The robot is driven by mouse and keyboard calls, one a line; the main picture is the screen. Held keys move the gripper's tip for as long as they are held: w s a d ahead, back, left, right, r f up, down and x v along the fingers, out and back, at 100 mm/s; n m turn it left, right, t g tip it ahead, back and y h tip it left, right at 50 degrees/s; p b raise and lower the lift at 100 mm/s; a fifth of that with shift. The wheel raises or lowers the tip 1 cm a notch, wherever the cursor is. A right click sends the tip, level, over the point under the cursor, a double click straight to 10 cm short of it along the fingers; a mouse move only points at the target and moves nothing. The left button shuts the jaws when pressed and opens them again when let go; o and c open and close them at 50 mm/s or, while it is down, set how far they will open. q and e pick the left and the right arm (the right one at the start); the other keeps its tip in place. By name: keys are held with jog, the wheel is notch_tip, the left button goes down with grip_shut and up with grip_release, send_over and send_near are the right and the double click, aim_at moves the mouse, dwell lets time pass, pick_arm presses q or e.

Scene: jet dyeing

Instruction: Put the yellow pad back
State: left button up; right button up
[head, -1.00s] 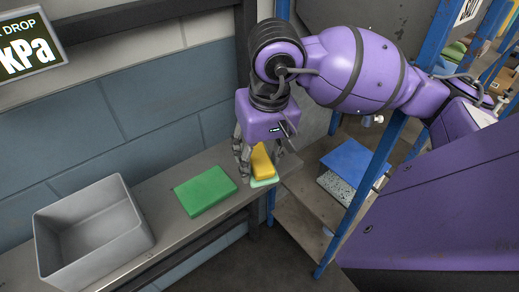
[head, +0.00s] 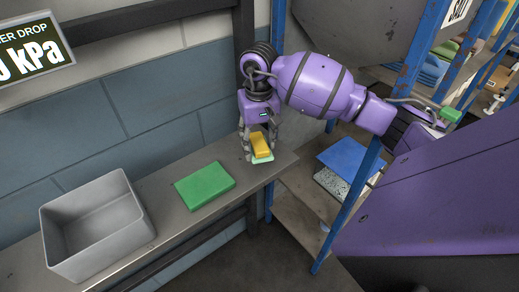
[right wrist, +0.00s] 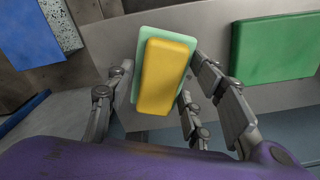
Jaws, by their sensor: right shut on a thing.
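The yellow pad (head: 260,143) is between the fingers of my right gripper (head: 259,145), above the right end of the metal shelf. In the right wrist view the yellow pad (right wrist: 166,75) lies on a wider pale green piece (right wrist: 139,57). The fingers of the right gripper (right wrist: 155,95) stand on both sides of it, shut on it. I cannot tell whether the pale green piece is part of the pad, or whether its underside touches the shelf. My left gripper is not in view.
A green pad (head: 205,186) lies on the metal shelf (head: 160,198), left of my right gripper. An open grey bin (head: 97,225) stands farther left. A blue-posted rack (head: 341,205) on the right holds a blue pad (head: 350,158) and a speckled one (head: 330,184). A wall is behind.

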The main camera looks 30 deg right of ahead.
aim_at(259, 150)
jog(key=shift+w+d+f, duration=0.2)
jog(key=shift+w+f, duration=0.05)
jog(key=shift+f, duration=0.25)
notch_tip(259, 150, down, 3)
jog(key=shift+r, duration=0.15)
jog(key=shift+f, duration=0.3)
jog(key=o, duration=1.1)
jog(key=shift+r, duration=0.1)
jog(key=shift+o, duration=0.2)
